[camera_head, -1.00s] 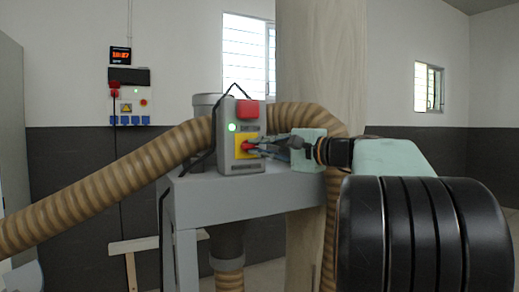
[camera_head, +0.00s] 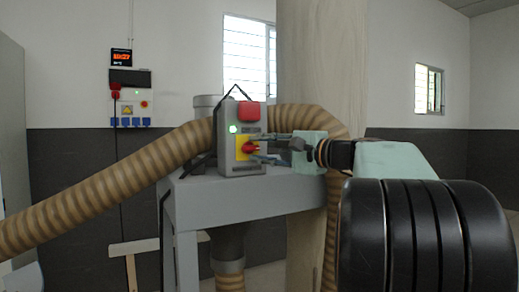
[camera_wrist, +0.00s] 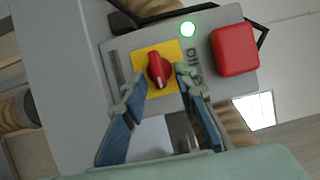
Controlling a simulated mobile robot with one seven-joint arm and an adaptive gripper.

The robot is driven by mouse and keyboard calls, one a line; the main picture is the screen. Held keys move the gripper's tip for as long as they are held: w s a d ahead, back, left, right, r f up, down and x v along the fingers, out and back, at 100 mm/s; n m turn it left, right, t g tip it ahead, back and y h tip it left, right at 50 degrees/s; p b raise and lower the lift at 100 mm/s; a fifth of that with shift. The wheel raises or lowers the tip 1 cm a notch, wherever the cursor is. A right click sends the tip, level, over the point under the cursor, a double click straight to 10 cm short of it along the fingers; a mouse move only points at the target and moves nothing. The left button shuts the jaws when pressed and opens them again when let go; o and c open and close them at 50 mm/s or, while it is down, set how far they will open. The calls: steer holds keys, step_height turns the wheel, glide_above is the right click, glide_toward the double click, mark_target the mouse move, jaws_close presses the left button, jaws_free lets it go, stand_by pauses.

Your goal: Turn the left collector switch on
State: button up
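The grey collector switch box (camera_head: 228,162) stands on a grey metal stand. It has a red rotary knob (camera_head: 248,147) on a yellow plate, a lit green lamp (camera_head: 234,128) and a red block at the top. In the wrist view the red knob (camera_wrist: 158,70) sits between the two fingertips, with its pointer tilted slightly, and the green lamp (camera_wrist: 187,29) glows. My gripper (camera_wrist: 161,77) is open, its fingers on either side of the knob with gaps visible. In the head view my gripper (camera_head: 257,147) reaches in from the right.
The grey stand (camera_head: 245,200) carries the box. A ribbed tan hose (camera_head: 100,187) runs left of it and loops behind. A wooden pillar (camera_head: 322,70) rises behind. A wall panel (camera_head: 130,100) with sockets hangs far left.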

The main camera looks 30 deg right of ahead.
steer(key=v, duration=1.1)
steer(key=shift+s, duration=0.35)
steer(key=shift+d, duration=0.1)
